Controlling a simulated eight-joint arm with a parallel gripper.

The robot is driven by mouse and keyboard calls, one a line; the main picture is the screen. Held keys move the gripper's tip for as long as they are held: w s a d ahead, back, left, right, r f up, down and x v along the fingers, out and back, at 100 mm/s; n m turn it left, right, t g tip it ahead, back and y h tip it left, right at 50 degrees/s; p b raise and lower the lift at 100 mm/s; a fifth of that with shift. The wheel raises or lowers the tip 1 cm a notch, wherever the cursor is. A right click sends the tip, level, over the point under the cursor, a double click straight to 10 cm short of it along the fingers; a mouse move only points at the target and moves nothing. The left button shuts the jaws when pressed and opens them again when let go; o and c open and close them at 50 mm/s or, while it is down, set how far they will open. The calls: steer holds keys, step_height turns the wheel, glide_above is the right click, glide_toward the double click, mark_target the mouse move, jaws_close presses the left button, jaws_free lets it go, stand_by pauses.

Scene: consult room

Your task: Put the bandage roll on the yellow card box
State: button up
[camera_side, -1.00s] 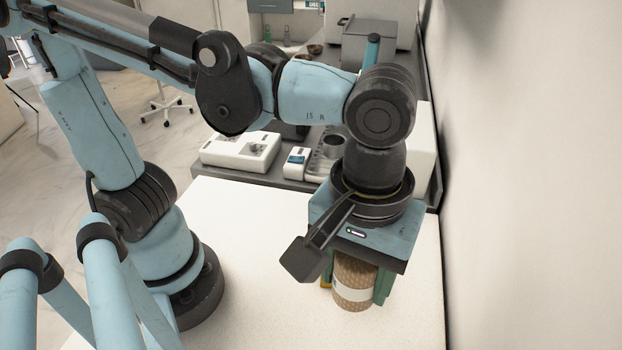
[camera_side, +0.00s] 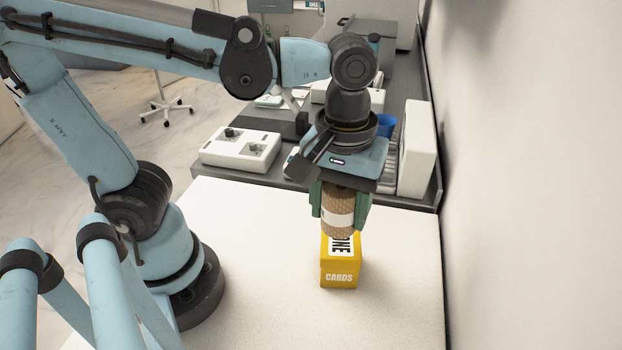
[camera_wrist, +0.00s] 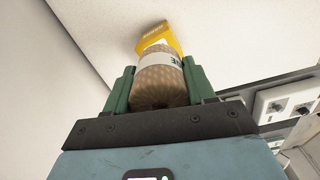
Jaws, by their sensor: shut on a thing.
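The bandage roll (camera_side: 338,208) is tan with a white paper band, and it is upright between the green fingers of my gripper (camera_side: 339,210). My gripper is shut on it. The yellow card box (camera_side: 340,272), lettered "CARDS", stands on the white table. In the side view the roll is above the box and hides part of its top; I cannot tell whether they touch. In the wrist view the roll (camera_wrist: 159,82) is between the fingers of my gripper (camera_wrist: 160,88), and the yellow box (camera_wrist: 158,38) shows beyond it.
The white table (camera_side: 260,240) is clear around the box. Behind it is a grey counter with a white device (camera_side: 240,150), a blue cup (camera_side: 386,126) and a white upright panel (camera_side: 416,150). A wall (camera_side: 530,180) runs along the right.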

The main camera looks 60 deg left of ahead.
steer(key=shift+w+a+f, duration=0.7)
steer(key=shift+w+f, duration=0.05)
steer(key=shift+w, duration=0.15)
steer(key=shift+f, duration=1.95)
steer(key=shift+f, duration=0.15)
steer(key=o, duration=1)
step_height(320, 180, up, 12)
steer(key=shift+r, duration=0.1)
steer(key=shift+w+a+f+m+t, duration=0.55)
steer(key=shift+a+f+m+t, duration=0.7)
steer(key=shift+a, duration=0.45)
steer(key=shift+w+a+f+m+t, duration=0.5)
steer(key=shift+a+f+m+t, duration=0.75)
steer(key=shift+a, duration=0.45)
steer(key=shift+w+a+f+m+t, duration=0.55)
steer(key=shift+a+f+m+t, duration=0.65)
steer(key=shift+a, duration=0.5)
